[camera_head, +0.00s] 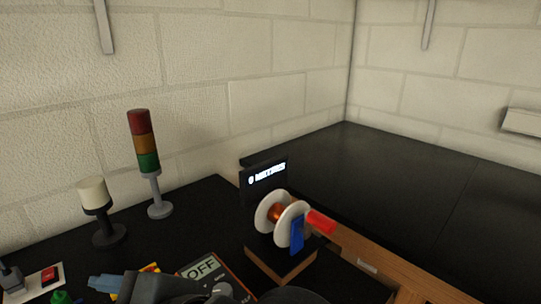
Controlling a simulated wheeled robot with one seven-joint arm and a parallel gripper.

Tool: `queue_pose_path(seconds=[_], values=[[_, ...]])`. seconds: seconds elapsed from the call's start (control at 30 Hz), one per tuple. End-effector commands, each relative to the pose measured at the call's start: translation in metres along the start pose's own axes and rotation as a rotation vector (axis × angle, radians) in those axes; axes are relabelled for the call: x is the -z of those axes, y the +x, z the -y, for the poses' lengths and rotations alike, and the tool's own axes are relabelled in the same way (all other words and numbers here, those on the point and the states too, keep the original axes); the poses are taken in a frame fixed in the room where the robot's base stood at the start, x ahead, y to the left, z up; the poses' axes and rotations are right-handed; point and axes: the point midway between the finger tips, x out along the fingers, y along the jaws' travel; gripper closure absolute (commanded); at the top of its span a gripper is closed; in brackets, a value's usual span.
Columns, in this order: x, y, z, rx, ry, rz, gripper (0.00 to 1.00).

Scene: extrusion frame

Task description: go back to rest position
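No gripper fingers can be made out in the head view. A dark grey rounded shape at the bottom edge, left of centre, may be part of my arm, but it is cut off by the frame. I cannot tell whether anything is held.
A spool with copper-coloured winding (275,212) stands on a wood-edged base with a black sign (265,179) behind. A red-amber-green signal tower (143,145) and a white-topped beacon (94,193) stand at left. An OFF panel (203,268) lies in front. The right black worktop (400,185) is clear.

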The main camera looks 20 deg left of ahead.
Motion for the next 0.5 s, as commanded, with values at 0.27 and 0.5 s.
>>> queue_pose_path(seconds=[0.27, 0.5], values=[[-0.045, -0.036, -0.016, -0.398, 0.428, -0.077, 0.39], [-0.107, -0.088, 0.005, -0.729, 0.74, -0.071, 0.39]])
